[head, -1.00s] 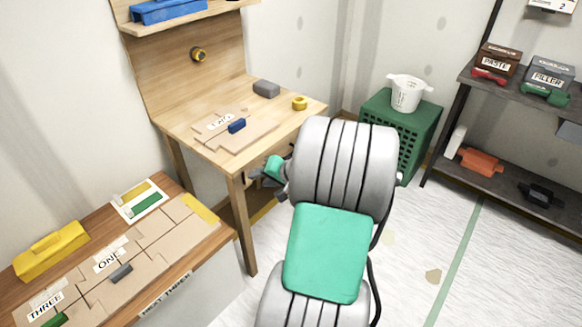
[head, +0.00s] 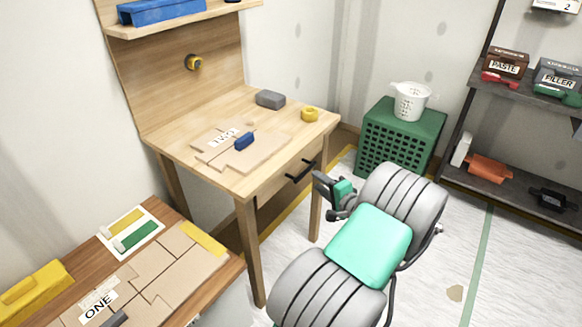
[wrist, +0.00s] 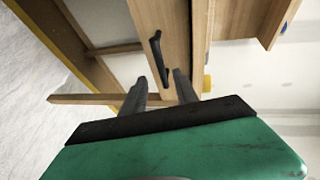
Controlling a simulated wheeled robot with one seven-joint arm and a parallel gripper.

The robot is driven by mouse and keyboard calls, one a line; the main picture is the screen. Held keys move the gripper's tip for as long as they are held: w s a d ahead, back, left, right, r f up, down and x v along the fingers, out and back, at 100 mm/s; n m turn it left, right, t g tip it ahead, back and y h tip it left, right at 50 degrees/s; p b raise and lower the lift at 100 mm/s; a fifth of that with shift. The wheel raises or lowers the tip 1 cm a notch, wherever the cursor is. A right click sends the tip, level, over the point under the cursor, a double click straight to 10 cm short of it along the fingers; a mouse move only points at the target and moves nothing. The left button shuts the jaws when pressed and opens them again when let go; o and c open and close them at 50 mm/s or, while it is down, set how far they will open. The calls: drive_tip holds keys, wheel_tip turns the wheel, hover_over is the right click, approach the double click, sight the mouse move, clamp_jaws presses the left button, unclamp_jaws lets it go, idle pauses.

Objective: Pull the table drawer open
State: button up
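The wooden table (head: 178,147) stands left of centre in the head view. Its drawer front (head: 272,190) faces right and looks flush with the table, with a black bar handle (head: 302,171) on it. My gripper (head: 322,188) is in front of the drawer, a little right of and below the handle. In the wrist view, the two dark fingers of my gripper (wrist: 160,77) are apart, with nothing held between them. The handle (wrist: 158,55) shows ahead of and between the fingertips on the drawer front (wrist: 172,25). I cannot tell any contact.
A green crate (head: 392,145) with a white bucket (head: 411,101) stands behind, by the wall. A dark shelf (head: 520,185) is at the right. A low bench (head: 215,275) with panels is at the lower left. The table's front leg (head: 251,250) is left of my arm.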

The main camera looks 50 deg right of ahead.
sight(307, 173)
drive_tip(key=b+x, duration=0.1)
drive_tip(key=x, duration=0.7)
drive_tip(key=shift+w, duration=0.25)
clamp_jaws()
idle(1.1)
